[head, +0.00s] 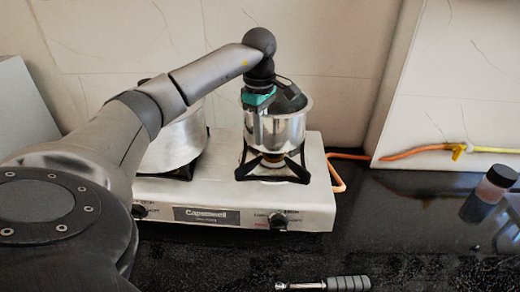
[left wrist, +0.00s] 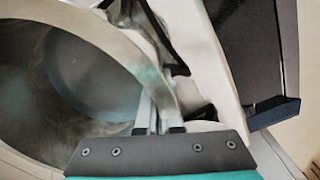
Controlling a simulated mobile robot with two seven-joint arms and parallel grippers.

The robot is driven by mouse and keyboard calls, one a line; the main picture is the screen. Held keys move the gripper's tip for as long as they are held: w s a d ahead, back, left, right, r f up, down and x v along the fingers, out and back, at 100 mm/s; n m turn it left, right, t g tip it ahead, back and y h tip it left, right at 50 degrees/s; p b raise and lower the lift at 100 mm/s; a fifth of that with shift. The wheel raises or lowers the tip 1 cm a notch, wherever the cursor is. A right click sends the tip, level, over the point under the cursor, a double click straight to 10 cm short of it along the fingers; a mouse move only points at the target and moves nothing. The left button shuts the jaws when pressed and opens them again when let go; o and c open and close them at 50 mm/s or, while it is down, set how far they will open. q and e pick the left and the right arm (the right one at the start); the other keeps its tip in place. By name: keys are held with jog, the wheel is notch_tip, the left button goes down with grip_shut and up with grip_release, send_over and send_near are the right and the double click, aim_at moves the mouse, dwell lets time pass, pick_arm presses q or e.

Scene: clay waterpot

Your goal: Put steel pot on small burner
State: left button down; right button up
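The steel pot (head: 285,130) stands upright at the small right-hand burner (head: 272,172) of the stove. Its base appears to meet the black pan support, though I cannot tell whether it bears fully on it. My left gripper (head: 258,115) reaches down at the pot's left rim, with its fingers around the wall. In the left wrist view the pot's round mouth (left wrist: 95,75) fills the left side, and my left gripper (left wrist: 155,100) looks closed on the rim. The fingertips are partly hidden. My right gripper is not in view.
A larger metal pot (head: 178,140) occupies the left burner, partly behind my left arm. The white stove (head: 308,205) has front knobs. An orange hose (head: 400,153) runs right.

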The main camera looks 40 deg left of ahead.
aim_at(260, 150)
pick_arm(q)
jog(key=shift+f, duration=2.1)
jog(key=shift+b, duration=0.3)
jog(key=c, duration=1.5)
grip_release()
jog(key=shift+f, duration=0.2)
jog(key=o, duration=0.4)
jog(key=shift+r, duration=0.1)
notch_tip(260, 150, up, 12)
jog(key=shift+s+r+p, duration=0.1)
jog(key=shift+s+p, duration=0.05)
jog(key=shift+p, duration=0.7)
